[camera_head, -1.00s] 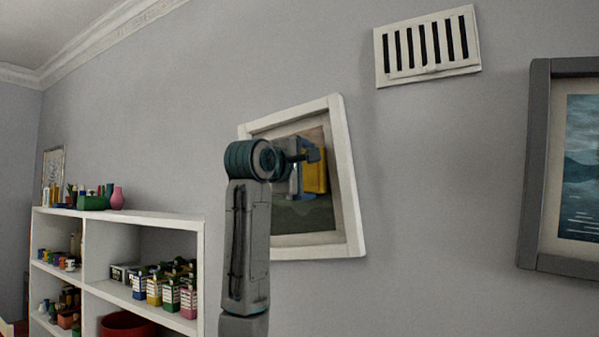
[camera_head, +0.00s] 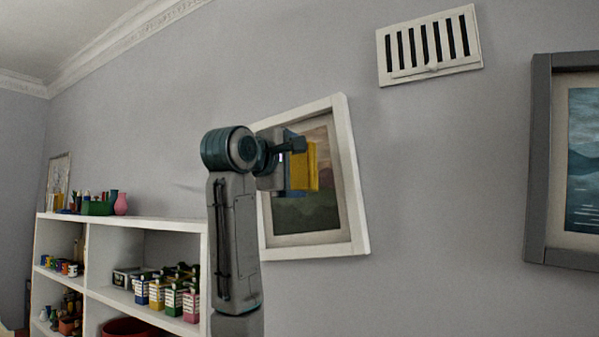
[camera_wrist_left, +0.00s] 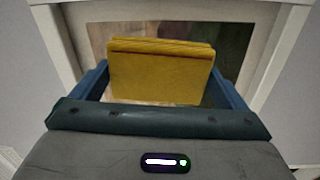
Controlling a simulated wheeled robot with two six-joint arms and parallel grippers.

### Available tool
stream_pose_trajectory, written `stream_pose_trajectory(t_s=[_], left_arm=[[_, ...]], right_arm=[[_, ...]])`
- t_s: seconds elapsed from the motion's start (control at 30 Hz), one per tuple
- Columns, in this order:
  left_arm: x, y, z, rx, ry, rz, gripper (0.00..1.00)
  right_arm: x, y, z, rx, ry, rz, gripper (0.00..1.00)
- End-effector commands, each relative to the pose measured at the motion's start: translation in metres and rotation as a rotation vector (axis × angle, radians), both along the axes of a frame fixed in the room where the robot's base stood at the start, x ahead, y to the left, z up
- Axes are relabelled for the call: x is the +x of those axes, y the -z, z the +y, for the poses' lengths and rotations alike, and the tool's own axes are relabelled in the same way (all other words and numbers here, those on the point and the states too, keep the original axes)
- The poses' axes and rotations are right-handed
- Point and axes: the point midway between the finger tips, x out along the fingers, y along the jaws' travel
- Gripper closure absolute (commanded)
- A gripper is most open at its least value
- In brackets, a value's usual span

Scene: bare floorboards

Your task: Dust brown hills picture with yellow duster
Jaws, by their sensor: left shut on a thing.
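The brown hills picture (camera_head: 308,222) hangs on the grey wall in a white frame, tilted; my left arm hides its left part. My left gripper (camera_head: 298,170) is in front of the picture, shut on the yellow duster (camera_head: 312,166). In the left wrist view the duster (camera_wrist_left: 160,75) sits between the blue fingers of the gripper (camera_wrist_left: 160,85), with the picture (camera_wrist_left: 225,40) and its white frame (camera_wrist_left: 292,35) behind it. I cannot tell whether the duster touches the picture. My right gripper is in neither view.
A white shelf unit (camera_head: 150,222) with several paint tins (camera_head: 165,292) and a pink vase (camera_head: 121,203) stands at the lower left. A white vent (camera_head: 430,45) is above the picture. A grey-framed lake picture (camera_head: 541,165) hangs at the right. Bare wall lies between the pictures.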

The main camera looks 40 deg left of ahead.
Motion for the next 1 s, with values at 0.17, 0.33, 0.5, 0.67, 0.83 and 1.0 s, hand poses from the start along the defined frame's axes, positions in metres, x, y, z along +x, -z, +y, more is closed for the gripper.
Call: stream_pose_trajectory(t_s=[0.17,0.33,0.5,0.67,0.83,1.0], left_arm=[[0.0,-0.001,0.0,0.0,0.0,-0.001,0.24],[-0.005,0.0,0.0,0.0,0.0,-0.002,0.24],[-0.019,0.002,-0.002,0.0,0.0,-0.003,0.24],[-0.03,0.001,-0.003,0.0,0.0,-0.002,0.24],[-0.03,-0.001,-0.003,0.0,0.0,-0.001,0.24],[-0.03,-0.001,-0.003,0.0,0.0,-0.001,0.24]], right_arm=[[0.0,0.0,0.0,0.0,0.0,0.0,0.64],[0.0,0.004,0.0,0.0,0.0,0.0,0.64],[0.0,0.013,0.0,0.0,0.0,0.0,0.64],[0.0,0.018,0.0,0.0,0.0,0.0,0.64],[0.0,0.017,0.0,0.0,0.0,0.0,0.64],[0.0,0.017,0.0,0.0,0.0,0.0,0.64]])
